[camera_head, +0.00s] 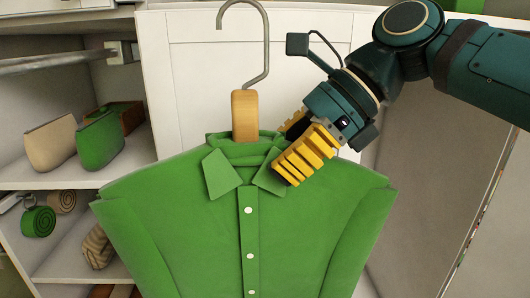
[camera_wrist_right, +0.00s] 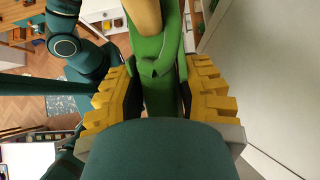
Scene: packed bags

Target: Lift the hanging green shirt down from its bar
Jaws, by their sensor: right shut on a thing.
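The green shirt (camera_head: 205,235) hangs upright on a hanger with a wooden neck (camera_head: 244,116) and a metal hook (camera_head: 262,45), in front of a white cabinet door. The hook's open end shows with no bar in it. My right gripper (camera_head: 296,146) is shut on the shirt at the collar, just right of the hanger's neck. In the right wrist view the green cloth (camera_wrist_right: 158,75) runs between the yellow fingers (camera_wrist_right: 160,98). The far finger is partly hidden in the head view. My left gripper cannot be made out in the head view.
A metal bar (camera_head: 55,62) crosses the open wardrobe at the left. Shelves there hold a beige bag (camera_head: 50,145), a green bag (camera_head: 101,140) and rolled belts (camera_head: 39,221). The white door (camera_head: 185,75) stands close behind the shirt.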

